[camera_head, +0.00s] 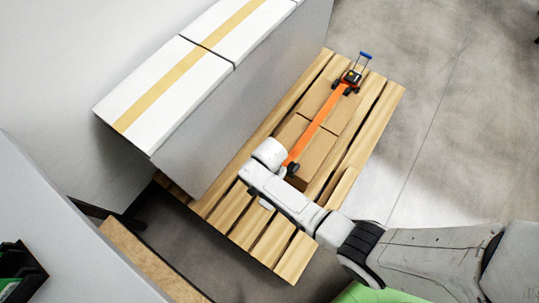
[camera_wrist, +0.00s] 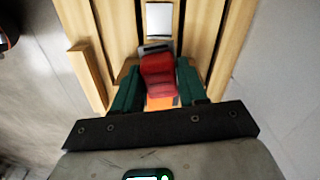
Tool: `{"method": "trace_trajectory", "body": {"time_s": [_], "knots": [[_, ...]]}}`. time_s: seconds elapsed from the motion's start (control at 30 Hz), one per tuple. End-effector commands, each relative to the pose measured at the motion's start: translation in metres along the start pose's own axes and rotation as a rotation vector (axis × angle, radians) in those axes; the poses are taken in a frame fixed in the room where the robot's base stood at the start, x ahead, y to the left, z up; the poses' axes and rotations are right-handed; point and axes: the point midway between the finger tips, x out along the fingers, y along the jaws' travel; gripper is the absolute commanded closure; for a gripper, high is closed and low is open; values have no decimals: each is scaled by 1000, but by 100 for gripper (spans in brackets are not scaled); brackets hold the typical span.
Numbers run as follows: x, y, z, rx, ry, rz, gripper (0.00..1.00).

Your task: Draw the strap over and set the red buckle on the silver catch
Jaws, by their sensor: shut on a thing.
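My gripper (camera_wrist: 158,85) is shut on the red buckle (camera_wrist: 158,75), which sits between its two green fingers in the wrist view. The orange strap (camera_wrist: 162,102) shows just behind the buckle. A small grey metal piece (camera_wrist: 155,47), which looks like the silver catch, lies right at the buckle's far end; I cannot tell whether they touch. In the head view the orange strap (camera_head: 322,117) runs over the cardboard boxes (camera_head: 314,146) from the blue-handled ratchet (camera_head: 353,75) down to my wrist. My wrist hides the buckle and catch there.
The boxes lie on a wooden pallet (camera_head: 362,137). A tall grey-white cabinet (camera_head: 215,120) with a yellow stripe stands close along the pallet's left side. Open concrete floor (camera_head: 450,120) lies to the right. A pale block or gap (camera_wrist: 160,18) shows between the slats in the wrist view.

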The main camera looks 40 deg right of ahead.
Motion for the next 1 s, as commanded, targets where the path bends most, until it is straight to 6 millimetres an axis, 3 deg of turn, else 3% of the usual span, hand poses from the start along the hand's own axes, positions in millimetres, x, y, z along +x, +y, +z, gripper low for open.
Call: {"method": "trace_trajectory", "body": {"time_s": [0.03, 0.23, 0.47, 1.0], "knots": [[13, 0, 0, 53, 0, 0, 90], [24, 1, 1, 176, 0, -1, 90], [36, 1, 1, 185, 0, -1, 90], [100, 2, 1, 183, 0, 0, 90]]}}
